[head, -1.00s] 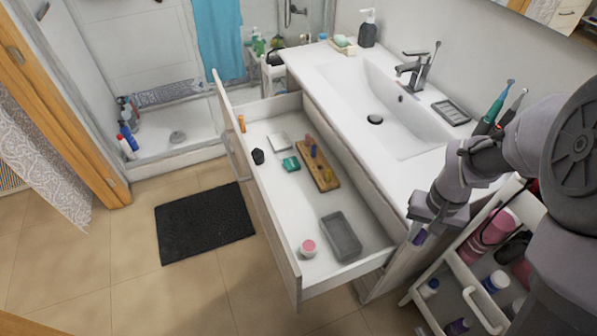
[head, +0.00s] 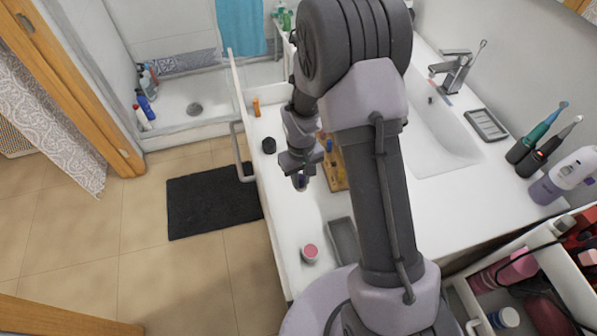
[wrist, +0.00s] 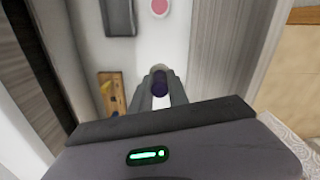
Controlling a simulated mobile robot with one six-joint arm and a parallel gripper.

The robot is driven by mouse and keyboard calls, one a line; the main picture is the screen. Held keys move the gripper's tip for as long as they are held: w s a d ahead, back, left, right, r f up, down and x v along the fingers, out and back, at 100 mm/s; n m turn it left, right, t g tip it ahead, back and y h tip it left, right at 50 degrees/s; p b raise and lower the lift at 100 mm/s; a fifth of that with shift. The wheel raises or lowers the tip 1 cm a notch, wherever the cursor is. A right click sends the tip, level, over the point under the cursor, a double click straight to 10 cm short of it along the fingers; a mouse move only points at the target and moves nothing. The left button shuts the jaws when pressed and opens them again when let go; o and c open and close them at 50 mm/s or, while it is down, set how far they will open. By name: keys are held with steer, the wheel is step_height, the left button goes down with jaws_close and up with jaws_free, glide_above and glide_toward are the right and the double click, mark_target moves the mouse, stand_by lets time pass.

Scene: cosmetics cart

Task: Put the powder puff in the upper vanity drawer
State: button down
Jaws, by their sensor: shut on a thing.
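The upper vanity drawer (head: 289,213) is pulled open, and its white floor also shows in the wrist view (wrist: 145,50). My gripper (head: 300,180) is over the inside of the drawer, pointing down. It is shut on the powder puff, which looks like a dark purple cylinder (wrist: 161,84) with a pale end, between the two fingers in the wrist view. In the head view only a small part of it shows below the fingers. It appears held above the drawer floor; the exact height is hard to tell.
In the drawer are a pink-topped jar (head: 310,252), a grey tray (head: 342,240), a wooden holder (head: 334,172), a black item (head: 269,145) and an orange bottle (head: 256,107). A cart (head: 545,245) stands right. My arm hides part of the drawer.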

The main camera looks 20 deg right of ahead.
steer(key=f+n, duration=0.1)
steer(key=f, duration=0.7)
steer(key=f+n+b, duration=0.1)
steer(key=f, duration=0.8)
steer(key=f+n, duration=0.1)
steer(key=f, duration=0.7)
steer(key=shift+s+a+f, duration=0.1)
steer(key=shift+s+f, duration=0.05)
steer(key=shift+s, duration=0.15)
steer(key=shift+b, duration=0.3)
steer(key=c, duration=1.7)
jaws_free()
steer(key=o, duration=0.4)
